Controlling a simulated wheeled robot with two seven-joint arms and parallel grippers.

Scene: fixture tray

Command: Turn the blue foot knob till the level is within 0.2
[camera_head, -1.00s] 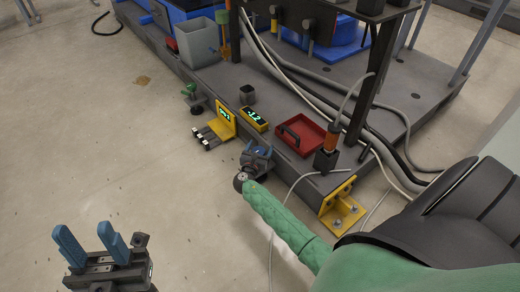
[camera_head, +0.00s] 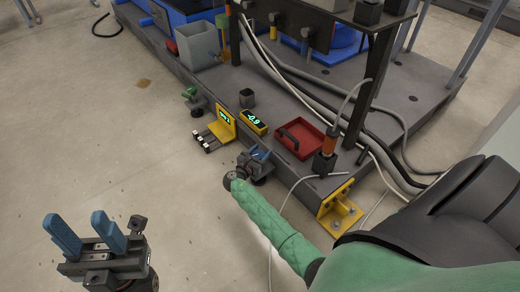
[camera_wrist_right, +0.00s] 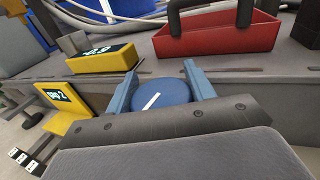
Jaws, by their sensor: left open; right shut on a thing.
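The blue foot knob (camera_wrist_right: 165,93), round with a white line on top, sits between the blue fingers of my right gripper (camera_wrist_right: 163,88) in the right wrist view. Both fingers close on its sides. In the head view my right gripper (camera_head: 256,158) is low at the front edge of the grey base, and the knob is mostly hidden there. The yellow level (camera_head: 253,122) on the base reads -0.9 and also shows in the right wrist view (camera_wrist_right: 88,62). My left gripper (camera_head: 85,238) is open and empty over the floor at the lower left.
A yellow stand with a small display (camera_head: 222,124) is left of the level. A red tray (camera_head: 302,138) and yellow bracket (camera_head: 341,207) are to the right. Grey cables cross the base; the left floor is clear.

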